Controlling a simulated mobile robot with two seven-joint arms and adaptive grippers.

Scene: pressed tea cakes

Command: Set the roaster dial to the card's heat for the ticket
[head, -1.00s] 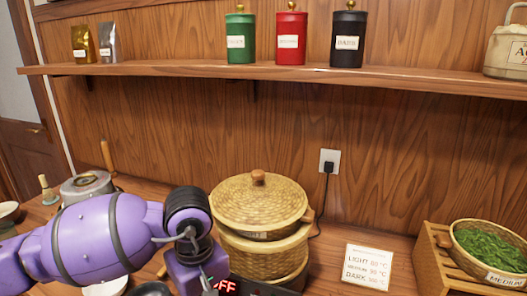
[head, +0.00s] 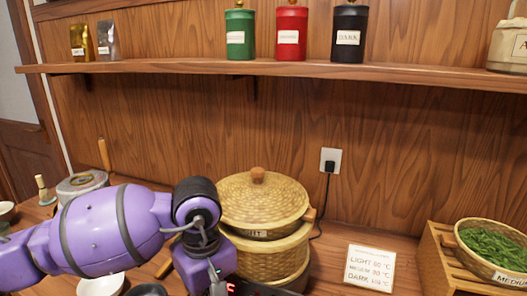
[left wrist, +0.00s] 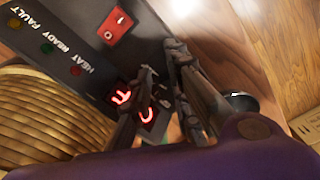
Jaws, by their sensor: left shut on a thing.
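My left gripper (left wrist: 165,85) points down at the black roaster panel (left wrist: 75,18) and is shut; the dial between its fingers is mostly hidden. In the head view the left gripper (head: 217,286) is at the bottom edge beside the steamer. The display (left wrist: 122,97) shows red characters partly covered by a finger; a C is visible, the number is not readable. The heat card (head: 370,268) leans upright on the counter, listing LIGHT, MEDIUM and DARK with °C values too small to read surely. My right gripper is out of view.
A lidded woven steamer (head: 262,205) stands right beside my left gripper, with a tag (head: 254,234) ending in HT. A red switch (left wrist: 115,26) is on the panel. A basket of leaves (head: 494,247) sits on a wooden crate (head: 440,262) at right. Counter around the card is clear.

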